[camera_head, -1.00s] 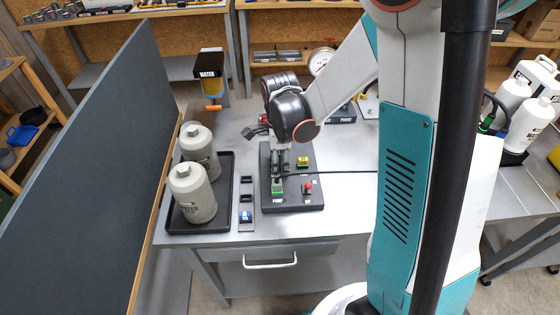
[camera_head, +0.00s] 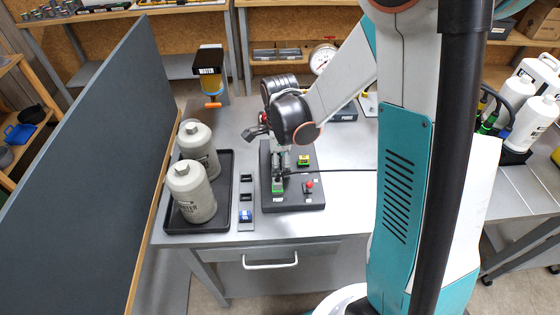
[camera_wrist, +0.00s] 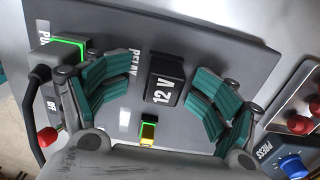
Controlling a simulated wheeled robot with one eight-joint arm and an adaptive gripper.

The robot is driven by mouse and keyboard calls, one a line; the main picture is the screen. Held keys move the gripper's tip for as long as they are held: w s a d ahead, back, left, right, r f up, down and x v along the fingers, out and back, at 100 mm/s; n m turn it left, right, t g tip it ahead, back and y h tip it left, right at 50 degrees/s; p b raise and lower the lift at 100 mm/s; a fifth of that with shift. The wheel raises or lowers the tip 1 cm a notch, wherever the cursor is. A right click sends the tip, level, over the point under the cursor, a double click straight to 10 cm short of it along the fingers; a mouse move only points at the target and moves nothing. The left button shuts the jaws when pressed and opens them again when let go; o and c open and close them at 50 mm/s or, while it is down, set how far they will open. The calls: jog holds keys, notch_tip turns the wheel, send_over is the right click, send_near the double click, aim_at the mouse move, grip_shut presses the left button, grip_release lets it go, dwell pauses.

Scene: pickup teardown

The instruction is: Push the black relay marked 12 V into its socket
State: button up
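The black relay marked 12 V (camera_wrist: 165,78) sits upright at the dark panel (camera_wrist: 200,30) in the wrist view, by the printed word RELAY. Whether it is fully seated I cannot tell; its socket is hidden. My gripper (camera_wrist: 163,88) is open, its teal finger pads to the left and right of the relay with gaps on both sides. In the head view my gripper (camera_head: 281,165) is above the left part of the black panel (camera_head: 305,203) and hides the relay there.
A red-knobbed lever (camera_head: 309,185) and a yellow-and-green block (camera_head: 304,160) stand on the panel near my gripper. A black cable (camera_head: 340,171) runs right. A tray (camera_head: 225,205) holds two grey canisters at left. A blue knob (camera_wrist: 292,167) shows at lower right.

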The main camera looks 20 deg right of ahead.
jog(key=shift+r, duration=0.25)
notch_tip(320, 180, up, 11)
jog(key=shift+r, duration=0.2)
jog(key=shift+r+n+p, duration=0.3)
jog(key=shift+r+p, duration=0.15)
jog(key=shift+p, duration=0.15)
jog(key=c, duration=0.8)
jog(key=shift+w+a+r+n+p, duration=0.1)
jog(key=shift+a+r+n+p, duration=0.15)
jog(key=shift+n+p, duration=0.5)
jog(key=c, duration=0.5)
jog(key=n+p, duration=0.2)
jog(key=shift+w+a+r+n+p, duration=0.15)
jog(key=shift+n+p, duration=0.1)
jog(key=shift+p, duration=0.15)
grip_shut()
jog(key=shift+a+f+n, duration=0.15)
jog(key=shift+f+n, duration=0.35)
jog(key=shift+n, duration=0.2)
jog(key=shift+f+b, duration=2.1)
jog(key=shift+f, duration=1.2)
